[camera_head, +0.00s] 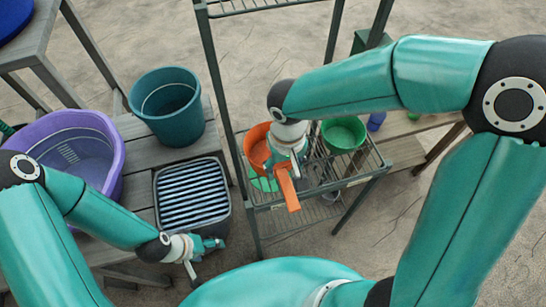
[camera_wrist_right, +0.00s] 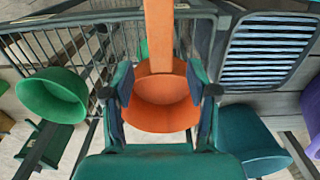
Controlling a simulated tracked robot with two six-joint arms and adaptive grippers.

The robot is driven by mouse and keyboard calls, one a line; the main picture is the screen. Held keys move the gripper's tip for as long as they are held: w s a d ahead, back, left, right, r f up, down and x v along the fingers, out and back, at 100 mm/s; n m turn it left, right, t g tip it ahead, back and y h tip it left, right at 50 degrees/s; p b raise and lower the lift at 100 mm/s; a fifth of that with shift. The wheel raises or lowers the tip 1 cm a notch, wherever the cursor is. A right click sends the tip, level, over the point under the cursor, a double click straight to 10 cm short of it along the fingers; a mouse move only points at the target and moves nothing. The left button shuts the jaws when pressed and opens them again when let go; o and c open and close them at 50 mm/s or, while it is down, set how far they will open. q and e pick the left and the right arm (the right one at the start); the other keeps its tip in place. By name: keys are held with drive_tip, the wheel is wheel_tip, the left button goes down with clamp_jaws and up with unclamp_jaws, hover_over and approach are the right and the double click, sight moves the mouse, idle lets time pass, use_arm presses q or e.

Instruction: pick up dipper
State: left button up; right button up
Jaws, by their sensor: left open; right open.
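The orange dipper has a round bowl (camera_head: 255,146) and a long flat handle (camera_head: 288,190). It is at the wire rack, with the handle pointing toward me past the rack's front edge. My right gripper (camera_head: 285,158) is over the dipper and hides part of it. In the right wrist view the dipper bowl (camera_wrist_right: 162,102) and handle show between the two fingers of my open right gripper (camera_wrist_right: 160,82). I cannot tell whether the fingers touch it. My left gripper (camera_head: 188,258) is open and empty, low beside the striped crate.
The dark metal rack (camera_head: 372,172) also holds a green bowl (camera_head: 343,134). On the left, a grey wooden bench (camera_head: 137,128) carries a teal bucket (camera_head: 167,105), a purple tub (camera_head: 105,150) and a dark crate with a striped inside (camera_head: 193,195). Open floor lies behind.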

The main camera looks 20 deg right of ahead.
sight(283, 175)
wheel_tip(283, 175, down, 5)
drive_tip(key=shift+w+p, duration=0.15)
drive_tip(key=shift+p, duration=0.15)
drive_tip(key=shift+a, duration=0.1)
clamp_jaws()
